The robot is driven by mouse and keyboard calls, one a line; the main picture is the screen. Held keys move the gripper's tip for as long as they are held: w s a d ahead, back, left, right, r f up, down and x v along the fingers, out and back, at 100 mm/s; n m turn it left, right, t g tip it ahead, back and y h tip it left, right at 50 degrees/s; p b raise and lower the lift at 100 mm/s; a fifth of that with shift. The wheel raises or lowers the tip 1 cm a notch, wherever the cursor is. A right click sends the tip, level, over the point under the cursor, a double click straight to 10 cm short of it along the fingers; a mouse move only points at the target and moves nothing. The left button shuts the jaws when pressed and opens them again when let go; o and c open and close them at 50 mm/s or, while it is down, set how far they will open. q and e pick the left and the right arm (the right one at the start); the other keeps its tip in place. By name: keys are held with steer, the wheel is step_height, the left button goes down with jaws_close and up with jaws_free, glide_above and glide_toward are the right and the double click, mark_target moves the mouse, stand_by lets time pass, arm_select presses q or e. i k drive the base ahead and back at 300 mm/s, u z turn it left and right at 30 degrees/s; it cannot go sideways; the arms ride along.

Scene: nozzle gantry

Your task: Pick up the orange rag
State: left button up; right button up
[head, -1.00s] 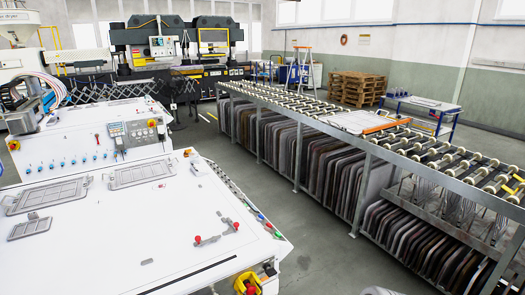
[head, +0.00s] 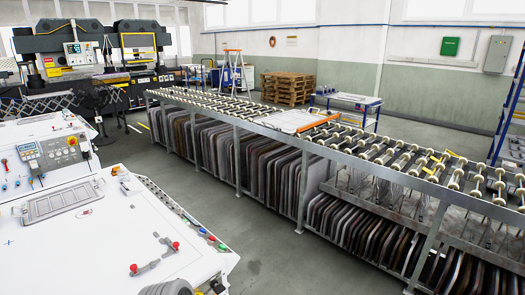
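A narrow orange shape (head: 325,121) lies on the roller conveyor (head: 238,124), along the right side of a flat pale panel (head: 292,121). It is too small to tell whether it is the orange rag or an orange edge or tool. No other orange cloth is clear to me. Neither of my grippers can be made out in the head view.
The long conveyor runs across the middle, with several dark panels (head: 270,168) racked upright below it. A white machine (head: 75,250) with red knobs stands at the lower left. Grey floor (head: 290,262) is free between them.

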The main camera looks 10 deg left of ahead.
mark_target(114, 172)
steer(key=i, duration=3.85)
steer(key=u, duration=2.35)
steer(key=i, duration=5.25)
steer(key=u, duration=2.2)
